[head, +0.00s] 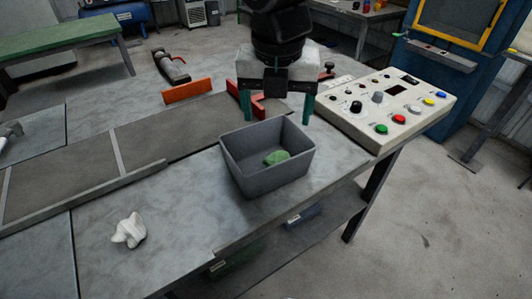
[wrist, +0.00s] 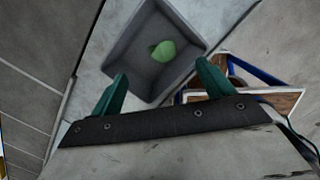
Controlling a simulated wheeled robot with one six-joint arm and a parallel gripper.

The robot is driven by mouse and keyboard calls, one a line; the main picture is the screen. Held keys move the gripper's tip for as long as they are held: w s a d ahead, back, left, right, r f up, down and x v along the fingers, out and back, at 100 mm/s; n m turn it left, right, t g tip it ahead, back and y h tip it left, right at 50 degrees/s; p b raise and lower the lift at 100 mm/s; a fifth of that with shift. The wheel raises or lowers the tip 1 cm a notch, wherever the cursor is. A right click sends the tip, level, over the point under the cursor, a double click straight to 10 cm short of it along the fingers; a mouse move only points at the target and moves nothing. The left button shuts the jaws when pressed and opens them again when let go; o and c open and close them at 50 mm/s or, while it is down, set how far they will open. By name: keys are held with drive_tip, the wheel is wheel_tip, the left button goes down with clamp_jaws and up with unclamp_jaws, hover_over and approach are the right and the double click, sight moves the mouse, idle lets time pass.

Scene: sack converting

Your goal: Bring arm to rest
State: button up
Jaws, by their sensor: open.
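My gripper (head: 278,103) is open and empty, with green fingers spread apart. In the head view it is above and behind the grey bin (head: 245,178). A green lump (head: 276,158) lies inside the bin on its floor. In the wrist view my gripper (wrist: 160,88) shows both fingers with nothing between them. The grey bin (wrist: 128,50) and the green lump (wrist: 163,50) appear beyond the fingertips.
A control panel (head: 388,110) with knobs and buttons stands right of the bin. A white crumpled piece (head: 129,230) lies on the metal table (head: 185,200) at front left. An orange bar (head: 187,91) and a clamp-like tool (head: 172,66) are behind.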

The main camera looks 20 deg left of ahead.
wheel_tip(320, 180, up, 2)
drive_tip(key=shift+s+r, duration=0.15)
drive_tip(key=shift+r, duration=0.1)
drive_tip(key=s+d+f+n, duration=0.1)
drive_tip(key=s+d+n, duration=0.3)
drive_tip(key=d+n, duration=0.7)
drive_tip(key=s+d+f+n, duration=0.2)
drive_tip(key=s+d+n, duration=0.1)
drive_tip(key=d+n, duration=0.8)
drive_tip(key=s+d+f+n, duration=0.2)
drive_tip(key=s+d+n, duration=0.2)
drive_tip(key=d+n, duration=0.8)
drive_tip(key=shift+s+d, duration=0.3)
drive_tip(key=shift+d, duration=0.9)
